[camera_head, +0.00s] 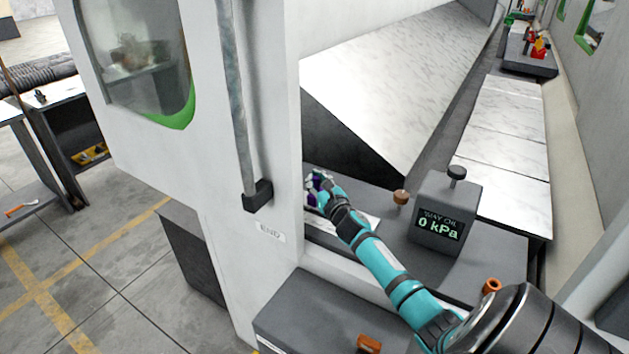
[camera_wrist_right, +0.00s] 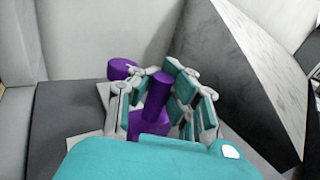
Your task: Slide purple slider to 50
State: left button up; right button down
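The purple slider (camera_head: 315,184) shows as a small purple patch at the fingers of my right gripper (camera_head: 318,190), on the grey console beside the white panel. In the right wrist view, an upright purple post (camera_wrist_right: 158,94) on a wider purple base stands between the teal fingers of my right gripper (camera_wrist_right: 160,100). The fingers are spread around it; a gap shows on the left, and the right fingers are close to or touching it. A second purple knob (camera_wrist_right: 121,68) is just outside the left finger. The scale and slider reading are hidden. My left gripper is not in view.
A grey box (camera_head: 445,212) with a display reading 0 kPa stands right of my right forearm. A brown knob (camera_head: 401,197) is beside it. The tall white panel (camera_head: 272,130) with a vertical bar handle (camera_head: 236,110) is close on the left.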

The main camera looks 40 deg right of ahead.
jog(key=s, duration=0.2)
jog(key=s+d, duration=0.1)
jog(key=s, duration=0.2)
jog(key=shift+f+p, duration=0.2)
jog(key=shift+p, duration=0.1)
jog(key=shift+w, duration=0.1)
jog(key=c, duration=1.7)
grip_release()
jog(key=shift+a, duration=0.15)
jog(key=o, duration=0.5)
jog(key=shift+r, duration=0.15)
jog(key=shift+c, duration=0.2)
jog(key=shift+o, duration=0.2)
jog(key=v, duration=1.2)
